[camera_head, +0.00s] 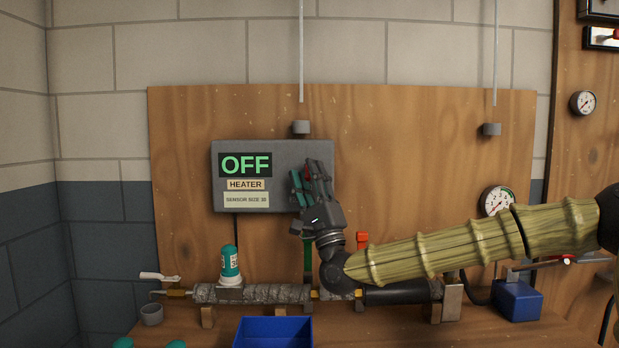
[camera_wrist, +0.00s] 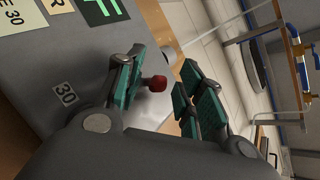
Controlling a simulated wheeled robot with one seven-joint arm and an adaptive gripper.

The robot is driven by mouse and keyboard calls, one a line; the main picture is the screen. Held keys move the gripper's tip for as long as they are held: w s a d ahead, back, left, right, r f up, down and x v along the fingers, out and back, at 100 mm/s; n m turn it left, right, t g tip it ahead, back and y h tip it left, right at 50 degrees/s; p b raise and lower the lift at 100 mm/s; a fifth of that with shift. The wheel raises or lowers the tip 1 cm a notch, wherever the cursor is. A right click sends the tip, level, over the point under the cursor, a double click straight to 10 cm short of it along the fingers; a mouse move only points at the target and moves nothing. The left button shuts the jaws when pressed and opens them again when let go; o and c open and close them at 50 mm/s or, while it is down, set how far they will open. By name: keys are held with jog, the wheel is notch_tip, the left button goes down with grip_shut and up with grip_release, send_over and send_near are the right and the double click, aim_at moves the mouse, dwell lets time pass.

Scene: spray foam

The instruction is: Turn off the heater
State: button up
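The grey heater box (camera_head: 285,148) is fixed to the wooden board, and its display (camera_head: 245,165) reads OFF in green above a HEATER label. My gripper (camera_head: 308,178) is at the right part of the box, with its green-padded fingers pointing up. In the wrist view, the grey box face (camera_wrist: 95,60) fills the upper left, and a red knob (camera_wrist: 155,84) on it shows between the fingers of my gripper (camera_wrist: 160,92). The fingers are apart, and the knob appears close to the left finger. I cannot tell whether they touch it.
Below the box runs a wrapped pipe (camera_head: 250,293) with a teal-capped device (camera_head: 231,265). A blue bin (camera_head: 273,333) stands at the front and a blue block (camera_head: 518,301) at the right. A pressure gauge (camera_head: 497,201) is on the board. The board left of the box is clear.

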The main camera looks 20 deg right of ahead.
jog(key=shift+s+a+r+m+g+h+p, duration=0.1)
jog(key=shift+r+m+g+h+p, duration=0.45)
jog(key=shift+p, duration=1.25)
